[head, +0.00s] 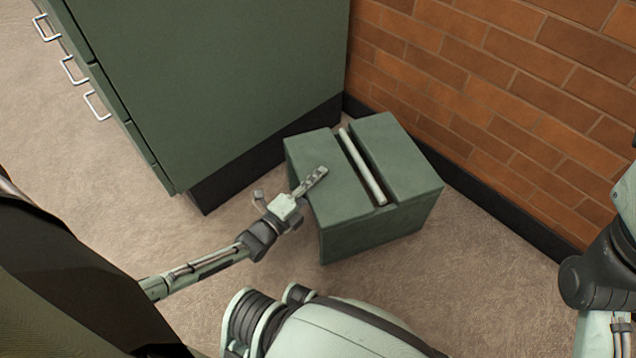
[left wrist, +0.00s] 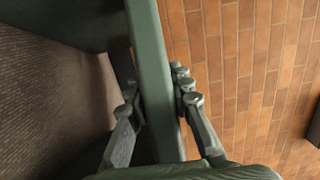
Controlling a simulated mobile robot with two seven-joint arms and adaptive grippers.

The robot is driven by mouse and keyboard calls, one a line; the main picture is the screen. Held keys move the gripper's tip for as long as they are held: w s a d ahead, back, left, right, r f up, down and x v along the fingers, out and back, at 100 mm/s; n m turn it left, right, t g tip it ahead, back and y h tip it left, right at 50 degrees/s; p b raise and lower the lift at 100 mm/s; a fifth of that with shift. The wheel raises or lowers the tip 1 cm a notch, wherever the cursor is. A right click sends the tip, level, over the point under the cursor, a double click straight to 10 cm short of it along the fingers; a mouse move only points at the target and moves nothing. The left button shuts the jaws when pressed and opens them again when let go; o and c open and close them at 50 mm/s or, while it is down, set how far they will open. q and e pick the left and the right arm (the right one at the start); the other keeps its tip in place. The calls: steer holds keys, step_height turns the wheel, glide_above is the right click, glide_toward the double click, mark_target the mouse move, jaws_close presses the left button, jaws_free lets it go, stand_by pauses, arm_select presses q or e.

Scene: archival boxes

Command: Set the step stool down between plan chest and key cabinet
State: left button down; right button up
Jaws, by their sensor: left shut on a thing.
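The step stool (head: 400,165) is a green box-like block with a slot across its top and a pale bar in the slot. It is upright beside the brick wall; I cannot tell whether its underside touches the floor. My left gripper (head: 289,188) is shut on the stool's near left edge. In the left wrist view, the fingers (left wrist: 158,88) lie on either side of a green panel of the stool (left wrist: 152,55). The plan chest (head: 215,80) is the large green cabinet at left, close to the stool. I cannot make out the key cabinet. My right gripper is out of view.
The brick wall (head: 510,95) with its dark skirting (head: 510,210) runs behind and right of the stool. Drawer handles (head: 75,70) stick out from the chest's left face. Carpet (head: 490,270) is clear to the right of the stool.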

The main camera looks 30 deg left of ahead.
arm_select(q)
steer(key=shift+w+r, duration=0.15)
steer(key=c, duration=1.8)
jaws_free()
steer(key=shift+f, duration=0.25)
steer(key=o, duration=0.5)
steer(key=shift+c, duration=0.2)
steer(key=shift+r, duration=0.3)
steer(key=p+v, duration=0.2)
steer(key=v, duration=1)
steer(key=shift+p, duration=0.3)
steer(key=shift+f, duration=0.1)
